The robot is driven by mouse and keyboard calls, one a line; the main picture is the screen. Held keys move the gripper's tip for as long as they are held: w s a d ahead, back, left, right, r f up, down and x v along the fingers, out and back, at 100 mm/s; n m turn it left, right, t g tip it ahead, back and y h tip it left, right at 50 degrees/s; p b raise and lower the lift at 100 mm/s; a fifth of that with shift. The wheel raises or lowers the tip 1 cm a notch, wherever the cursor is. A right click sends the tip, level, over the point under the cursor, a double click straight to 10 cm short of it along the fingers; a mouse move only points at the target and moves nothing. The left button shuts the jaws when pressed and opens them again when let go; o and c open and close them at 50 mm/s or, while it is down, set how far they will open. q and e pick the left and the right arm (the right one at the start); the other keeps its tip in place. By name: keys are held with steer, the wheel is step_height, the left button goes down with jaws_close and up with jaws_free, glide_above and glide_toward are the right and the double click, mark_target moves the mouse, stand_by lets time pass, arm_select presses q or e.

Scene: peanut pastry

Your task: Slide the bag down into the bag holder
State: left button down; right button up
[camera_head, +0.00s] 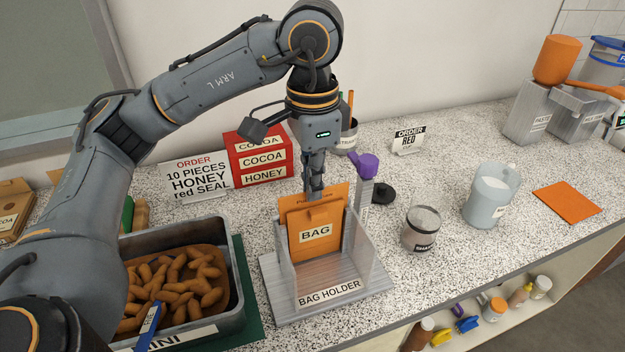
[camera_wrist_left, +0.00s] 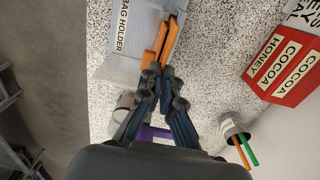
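The orange bag (camera_head: 317,241), labelled BAG, stands upright between the clear side walls of the bag holder (camera_head: 331,301). Its upper part rises above the holder's walls. My left gripper (camera_head: 314,192) points down at the bag's top edge, with its fingers closed together there. In the left wrist view the fingertips (camera_wrist_left: 160,72) meet at the end of the orange bag (camera_wrist_left: 162,42), beside the clear holder (camera_wrist_left: 122,68). Whether the bag's bottom touches the holder's base is hidden. My right gripper is not in view.
A metal tray of peanut-shaped pastries (camera_head: 239,307) stands close left of the holder. A purple-topped item (camera_head: 367,165) stands right behind it. A shaker (camera_head: 421,230) and a clear jug (camera_head: 490,196) stand to the right. A red box (camera_head: 262,158) is behind.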

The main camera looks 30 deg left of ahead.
arm_select(q)
steer(key=c, duration=1.4)
jaws_free()
steer(key=shift+c, duration=0.2)
steer(key=shift+r, duration=0.1)
step_height(320, 180, up, 8)
steer(key=p, duration=0.7)
steer(key=shift+s, duration=0.1)
